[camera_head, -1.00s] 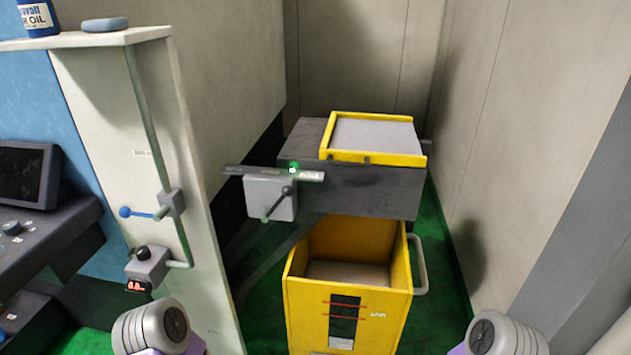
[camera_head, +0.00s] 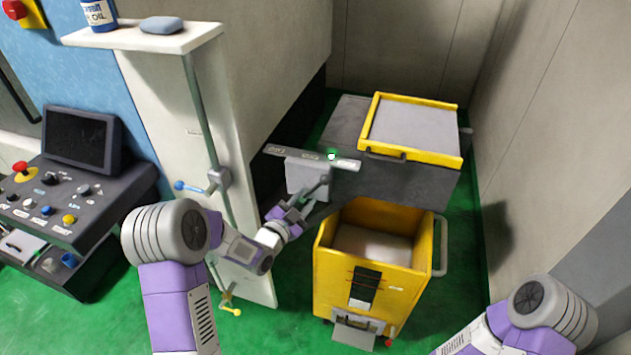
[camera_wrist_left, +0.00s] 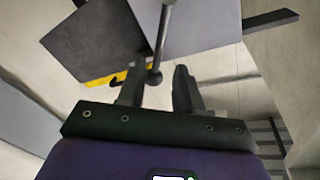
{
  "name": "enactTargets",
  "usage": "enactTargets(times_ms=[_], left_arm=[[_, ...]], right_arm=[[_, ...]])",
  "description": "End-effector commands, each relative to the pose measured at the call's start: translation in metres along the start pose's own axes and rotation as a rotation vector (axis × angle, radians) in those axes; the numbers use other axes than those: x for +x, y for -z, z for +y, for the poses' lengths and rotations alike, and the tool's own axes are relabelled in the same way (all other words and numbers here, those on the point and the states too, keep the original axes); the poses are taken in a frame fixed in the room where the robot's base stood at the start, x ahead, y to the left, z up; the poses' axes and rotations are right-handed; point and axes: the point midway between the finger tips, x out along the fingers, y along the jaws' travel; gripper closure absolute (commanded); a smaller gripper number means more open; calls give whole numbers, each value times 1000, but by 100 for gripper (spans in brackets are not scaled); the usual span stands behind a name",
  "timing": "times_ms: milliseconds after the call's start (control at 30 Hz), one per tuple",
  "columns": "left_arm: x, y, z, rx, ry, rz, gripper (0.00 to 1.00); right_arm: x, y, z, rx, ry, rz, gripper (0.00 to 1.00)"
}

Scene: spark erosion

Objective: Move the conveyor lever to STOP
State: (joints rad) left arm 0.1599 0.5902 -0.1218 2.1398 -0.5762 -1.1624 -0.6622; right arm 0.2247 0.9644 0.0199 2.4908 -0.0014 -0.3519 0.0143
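The conveyor lever (camera_head: 324,182) is a dark rod on a grey box (camera_head: 302,177) at the conveyor's front, under a grey label strip (camera_head: 287,152) with a lit green spot. My left gripper (camera_head: 308,199) is at the lever, partly hiding it. In the left wrist view the lever shows as a rod with a dark ball knob (camera_wrist_left: 154,77). The knob appears between the tips of my left gripper (camera_wrist_left: 158,75), with gaps on both sides; the fingers are open. The strip's lettering is too small to read. My right arm shows at lower right, its gripper out of view.
A yellow-framed tray (camera_head: 412,128) sits on the dark conveyor (camera_head: 420,180). A yellow bin (camera_head: 338,275) stands just right of my left forearm. A pale panel with a blue-knobbed valve (camera_head: 190,187) and a control console (camera_head: 75,205) are at left.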

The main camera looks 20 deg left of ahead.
Motion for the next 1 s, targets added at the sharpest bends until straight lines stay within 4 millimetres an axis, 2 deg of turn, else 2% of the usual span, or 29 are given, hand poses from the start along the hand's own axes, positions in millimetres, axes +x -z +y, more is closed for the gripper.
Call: enactTargets(times_ms=[200, 400, 567, 800, 867, 1000], left_arm=[[34, -1, 2, -4, -4, -2, 65], [58, -1, 3, -4, -4, -2, 65], [65, -2, 3, -6, -4, -4, 65], [65, -2, 3, -7, -3, -5, 65], [65, -2, 3, -7, -3, -5, 73], [65, -2, 3, -7, -4, -5, 94]], right_arm=[[-4, 0, -2, 0, 0, 0, 100], [-7, 0, -2, 0, 0, 0, 100], [-8, 0, -3, 0, 0, 0, 100], [-8, 0, -3, 0, 0, 0, 100], [-8, 0, -3, 0, 0, 0, 100], [-8, 0, -3, 0, 0, 0, 100]])
